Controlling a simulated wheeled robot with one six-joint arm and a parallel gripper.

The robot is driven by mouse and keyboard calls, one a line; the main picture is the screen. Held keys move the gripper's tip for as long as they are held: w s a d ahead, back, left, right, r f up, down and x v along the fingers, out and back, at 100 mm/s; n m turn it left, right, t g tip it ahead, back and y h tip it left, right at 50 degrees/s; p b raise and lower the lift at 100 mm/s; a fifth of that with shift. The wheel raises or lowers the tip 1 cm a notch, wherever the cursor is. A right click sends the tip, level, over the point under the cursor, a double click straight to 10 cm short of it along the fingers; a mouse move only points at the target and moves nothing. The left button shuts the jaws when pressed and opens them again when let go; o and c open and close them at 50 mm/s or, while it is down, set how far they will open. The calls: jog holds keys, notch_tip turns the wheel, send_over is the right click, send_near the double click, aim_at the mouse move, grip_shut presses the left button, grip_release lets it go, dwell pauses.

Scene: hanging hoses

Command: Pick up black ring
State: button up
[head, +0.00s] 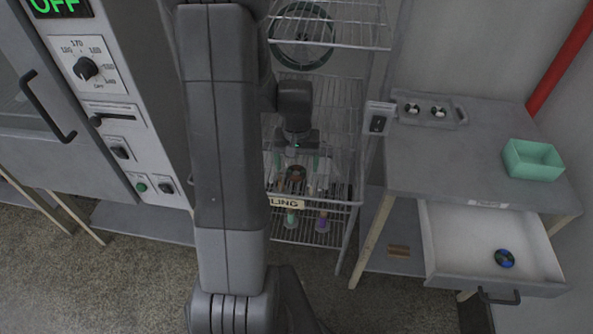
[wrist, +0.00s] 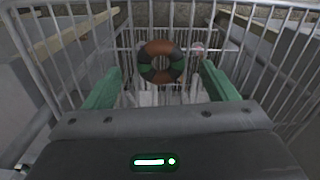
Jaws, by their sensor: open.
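A black ring with orange-brown parts and green bands (wrist: 161,46) hangs or stands in the wire rack, between and beyond my fingertips in the wrist view. It also shows small in the head view, at the rack's middle shelf (head: 289,174). My gripper (head: 296,161) is open, with a green finger on each side of the ring; it shows in the wrist view too (wrist: 161,72). I see no contact with the ring. Another black ring with blue parts (head: 505,258) lies in the open drawer (head: 450,250) at the right.
Wire rack bars (head: 345,150) surround my gripper on several sides. Bottle-like items (head: 322,222) stand on the lower shelf. A table (head: 470,150) at the right holds a green box (head: 532,160) and a tray (head: 428,110) with two small round items. An oven (head: 110,110) stands at the left.

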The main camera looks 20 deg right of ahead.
jog(key=shift+f, duration=0.95)
jog(key=c, duration=1.1)
jog(key=shift+o, duration=0.2)
jog(key=shift+r, duration=0.15)
